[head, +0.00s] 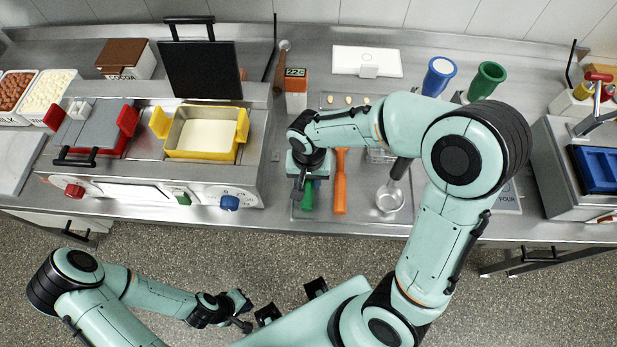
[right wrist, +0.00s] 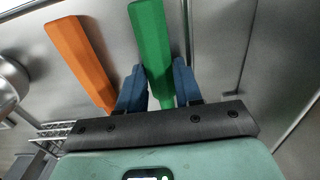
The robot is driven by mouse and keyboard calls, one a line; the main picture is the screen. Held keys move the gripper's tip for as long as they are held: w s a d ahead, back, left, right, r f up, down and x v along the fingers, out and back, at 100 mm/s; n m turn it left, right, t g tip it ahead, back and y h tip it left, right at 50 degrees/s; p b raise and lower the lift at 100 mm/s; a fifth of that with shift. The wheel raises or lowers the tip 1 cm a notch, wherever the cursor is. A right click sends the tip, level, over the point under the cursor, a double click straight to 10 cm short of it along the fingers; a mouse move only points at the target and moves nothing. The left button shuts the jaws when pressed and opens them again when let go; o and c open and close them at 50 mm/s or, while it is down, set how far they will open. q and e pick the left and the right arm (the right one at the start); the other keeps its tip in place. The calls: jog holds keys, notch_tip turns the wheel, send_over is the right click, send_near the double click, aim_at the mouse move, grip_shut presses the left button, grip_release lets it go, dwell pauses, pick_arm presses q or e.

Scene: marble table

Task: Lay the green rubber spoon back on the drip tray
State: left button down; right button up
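The green rubber spoon (head: 308,196) lies at the left part of the grey drip tray (head: 366,228), beside an orange utensil (head: 340,183). In the right wrist view its green handle (right wrist: 152,45) runs between the two blue fingers of my right gripper (right wrist: 160,85). The fingers are close on both sides of the handle; whether they press on it I cannot tell. In the head view my right arm hides the spoon's far end. My left gripper (head: 243,312) is empty over the floor in front of the counter, its fingers apart.
A metal ladle (head: 389,197) stands right of the orange utensil (right wrist: 80,60). A griddle unit with a yellow-handled pan (head: 205,138) is on the left. Blue (head: 438,77) and green (head: 486,81) cups stand behind my right arm. A machine with a blue tray (head: 597,168) is far right.

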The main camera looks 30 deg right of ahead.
jog(key=shift+o, duration=1.3)
pick_arm(q)
jog(key=shift+w+r+p, duration=0.5)
jog(key=shift+r+p, duration=0.1)
jog(key=shift+r, duration=0.15)
pick_arm(e)
notch_tip(320, 180, up, 13)
jog(key=shift+w+d, duration=0.15)
jog(key=shift+w, duration=0.15)
